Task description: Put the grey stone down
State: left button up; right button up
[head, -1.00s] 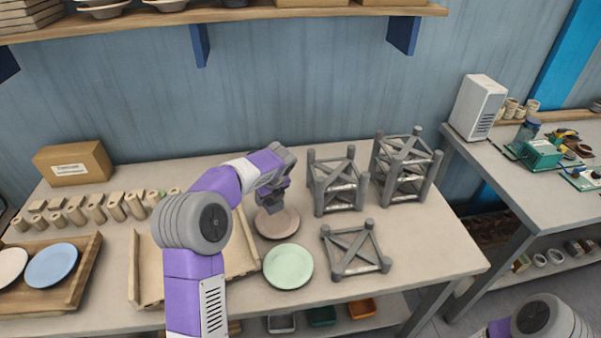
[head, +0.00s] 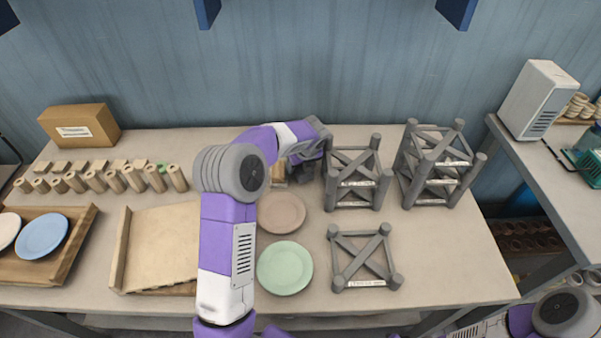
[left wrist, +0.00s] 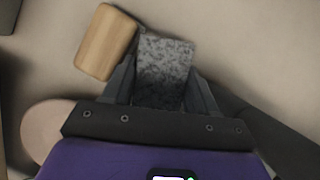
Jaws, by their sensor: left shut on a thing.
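The grey stone (left wrist: 164,66), a speckled block, sits between the two fingers of my left gripper (left wrist: 163,92) in the left wrist view. The fingers are shut on its sides. In the head view my left gripper (head: 304,170) is low at the back of the table, left of a grey stacked frame and behind the pinkish plate. The stone is hidden there by the gripper. Whether its underside touches the table I cannot tell. My right gripper is out of view.
A wooden block (left wrist: 105,42) lies close beside the stone. The pinkish plate (head: 282,213) and green plate (head: 285,268) lie in front. Grey frames (head: 355,178) stand to the right. A wooden tray (head: 160,245) is to the left.

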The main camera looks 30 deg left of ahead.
aim_at(300, 171)
pick_arm(q)
jog(key=shift+f+b, duration=0.3)
jog(key=shift+f, duration=1.2)
jog(key=shift+f, duration=0.1)
jog(key=o, duration=1)
jog(key=p+v, duration=0.3)
jog(key=v, duration=0.9)
